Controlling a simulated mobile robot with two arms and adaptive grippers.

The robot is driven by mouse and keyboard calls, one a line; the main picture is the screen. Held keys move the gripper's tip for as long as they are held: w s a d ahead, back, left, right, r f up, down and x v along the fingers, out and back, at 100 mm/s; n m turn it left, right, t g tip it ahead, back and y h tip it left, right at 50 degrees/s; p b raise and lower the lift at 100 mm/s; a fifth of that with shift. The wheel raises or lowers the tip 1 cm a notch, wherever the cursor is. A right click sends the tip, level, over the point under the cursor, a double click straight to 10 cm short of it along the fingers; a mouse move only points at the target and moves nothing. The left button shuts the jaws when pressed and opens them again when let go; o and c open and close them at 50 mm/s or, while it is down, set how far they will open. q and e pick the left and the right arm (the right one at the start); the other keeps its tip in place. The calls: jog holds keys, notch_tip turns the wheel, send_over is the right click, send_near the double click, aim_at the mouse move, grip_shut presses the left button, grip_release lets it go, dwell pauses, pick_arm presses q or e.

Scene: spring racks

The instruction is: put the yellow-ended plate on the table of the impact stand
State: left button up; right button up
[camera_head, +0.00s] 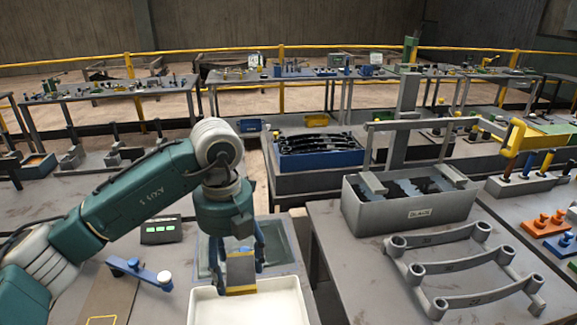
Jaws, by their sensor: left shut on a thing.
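My left gripper (238,264) points down with its blue fingers on either side of a grey plate (240,268). The plate has a yellow lower end (242,290) and hangs upright in the grip, in front of or above the far edge of a white tray (250,309). I cannot tell whether the plate touches the tray. I cannot tell for certain which thing is the impact stand. My right gripper does not show.
A grey bin (408,213) with dark contents stands on the right table, behind several grey spring leaves (465,267). A blue crate (318,157) holds black leaves further back. A display box (160,230) and a blue lever (140,273) are left of the tray.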

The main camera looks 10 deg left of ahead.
pick_arm(q)
jog(key=m, duration=0.2)
jog(key=s+m, duration=0.1)
jog(key=m, duration=0.2)
jog(key=shift+s+a+f+m, duration=0.15)
jog(key=shift+s+a+m, duration=0.05)
jog(key=shift+a+m, duration=0.1)
jog(key=m, duration=0.2)
jog(key=s+m, duration=0.1)
jog(key=m, duration=0.1)
jog(key=shift+s+a+f+m, duration=0.1)
jog(key=shift+a+f+m, duration=0.1)
jog(key=shift+m, duration=0.1)
jog(key=s+a+f+m, duration=0.1)
jog(key=s+m, duration=0.4)
jog(key=m, duration=0.9)
jog(key=s+f+m, duration=0.2)
jog(key=s+m, duration=0.3)
jog(key=m, duration=0.9)
jog(key=shift+s+a+m, duration=0.4)
